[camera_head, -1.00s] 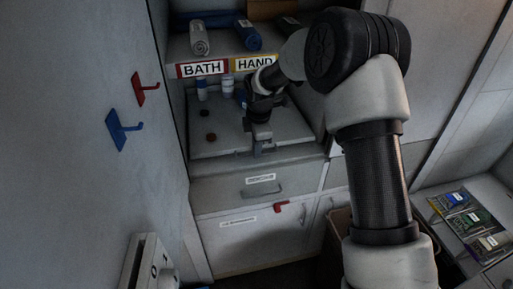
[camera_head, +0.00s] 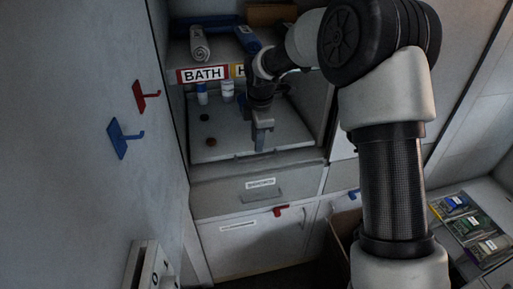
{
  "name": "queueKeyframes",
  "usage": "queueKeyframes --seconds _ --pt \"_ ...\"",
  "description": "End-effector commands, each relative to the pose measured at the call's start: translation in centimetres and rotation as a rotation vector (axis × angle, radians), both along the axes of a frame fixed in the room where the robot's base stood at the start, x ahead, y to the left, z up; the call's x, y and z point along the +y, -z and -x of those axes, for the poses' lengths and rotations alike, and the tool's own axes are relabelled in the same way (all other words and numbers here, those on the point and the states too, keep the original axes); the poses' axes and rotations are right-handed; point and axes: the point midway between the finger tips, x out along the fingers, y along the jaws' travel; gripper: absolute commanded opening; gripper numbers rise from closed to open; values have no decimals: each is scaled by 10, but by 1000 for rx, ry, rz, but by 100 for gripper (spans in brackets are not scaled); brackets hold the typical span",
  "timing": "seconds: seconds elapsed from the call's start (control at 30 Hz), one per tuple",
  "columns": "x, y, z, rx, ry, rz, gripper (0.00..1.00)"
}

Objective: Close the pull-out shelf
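The pull-out shelf (camera_head: 225,145) is a light grey board in the cabinet niche, above a closed drawer and below the shelf with the BATH label. A white-and-blue bottle (camera_head: 202,93), a white cup-like container (camera_head: 227,91) and small dark round pieces (camera_head: 208,117) stand or lie on it. My gripper (camera_head: 261,142) points down over the right front part of the shelf, near its front edge. I cannot tell whether it touches the shelf. Its fingers are small and seen from behind, so their opening is unclear.
A drawer with a handle (camera_head: 262,194) and a cupboard door with a red hook-like handle (camera_head: 281,210) lie below. Red and blue hooks (camera_head: 125,138) stick out from the left wall. A brown bin (camera_head: 343,232) stands at lower right. A side counter (camera_head: 475,225) holds several packets.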

Motion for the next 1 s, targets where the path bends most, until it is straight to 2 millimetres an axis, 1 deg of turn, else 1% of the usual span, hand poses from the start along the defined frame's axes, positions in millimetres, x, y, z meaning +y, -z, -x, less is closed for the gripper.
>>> queueKeyframes --seconds 0.03,0.2,0.3,0.4,0.5,0.6,0.93,1.0 --pt "-1 -16 1 -4 1 0 26" --pt "-3 -56 9 -4 -1 0 26" --pt "-5 -76 13 -4 1 -1 26" --pt "-6 -91 16 -3 1 0 26" --pt "-6 -102 18 -4 1 0 26" --pt "-6 -107 19 -2 0 0 26" --pt "-6 -108 20 -2 1 0 26" --pt "-8 -113 22 -5 14 0 26"
